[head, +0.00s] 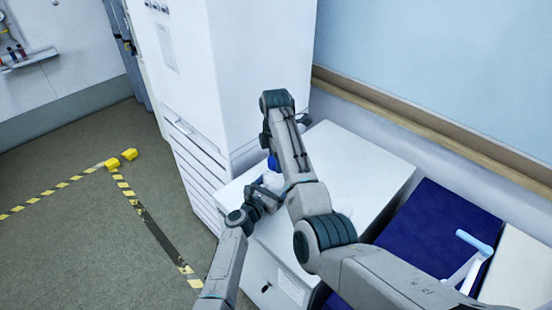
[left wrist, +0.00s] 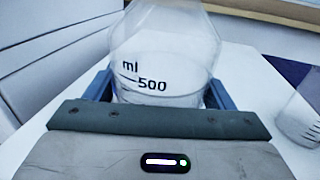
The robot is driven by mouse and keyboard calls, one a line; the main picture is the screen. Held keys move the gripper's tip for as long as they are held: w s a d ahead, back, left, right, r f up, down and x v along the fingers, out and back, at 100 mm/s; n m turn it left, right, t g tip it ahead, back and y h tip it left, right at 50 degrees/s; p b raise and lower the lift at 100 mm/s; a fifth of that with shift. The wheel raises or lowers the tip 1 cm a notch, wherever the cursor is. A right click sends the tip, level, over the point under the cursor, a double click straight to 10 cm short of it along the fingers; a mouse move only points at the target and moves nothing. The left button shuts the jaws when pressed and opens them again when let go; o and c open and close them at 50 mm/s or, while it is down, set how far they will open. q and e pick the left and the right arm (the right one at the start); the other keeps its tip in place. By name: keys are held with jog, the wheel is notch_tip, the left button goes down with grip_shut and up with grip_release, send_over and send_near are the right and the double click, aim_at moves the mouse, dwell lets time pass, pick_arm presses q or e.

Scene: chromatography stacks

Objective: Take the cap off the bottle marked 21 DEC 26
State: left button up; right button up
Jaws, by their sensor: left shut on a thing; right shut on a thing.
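A clear glass bottle with black "ml" and "500" marks fills the middle of the left wrist view (left wrist: 165,55). My left gripper (left wrist: 160,92) is shut around its body, one blue-grey finger on each side. In the head view the bottle (head: 272,181) is small and partly covered by my arms. A blue cap (head: 273,163) shows above it. My right gripper (head: 269,150) comes down over the cap and is shut on it, mostly hidden by its own arm. The bottle's top is out of the left wrist view. No date marking is readable.
The bottle is over a white cabinet top (head: 375,170). A second clear vessel (left wrist: 303,115) stands to the right in the left wrist view. A tall white unit (head: 200,75) rises behind left. A dark blue surface (head: 440,225) and a light blue handled object (head: 474,245) are at right.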

pick_arm(q)
jog(key=shift+d, duration=0.1)
pick_arm(e)
jog(key=n, duration=0.5)
jog(key=shift+w+r, duration=0.1)
jog(key=shift+r, duration=0.05)
jog(key=shift+r, duration=0.15)
jog(key=shift+r, duration=0.9)
jog(key=shift+r, duration=2)
pick_arm(q)
jog(key=o, duration=1.9)
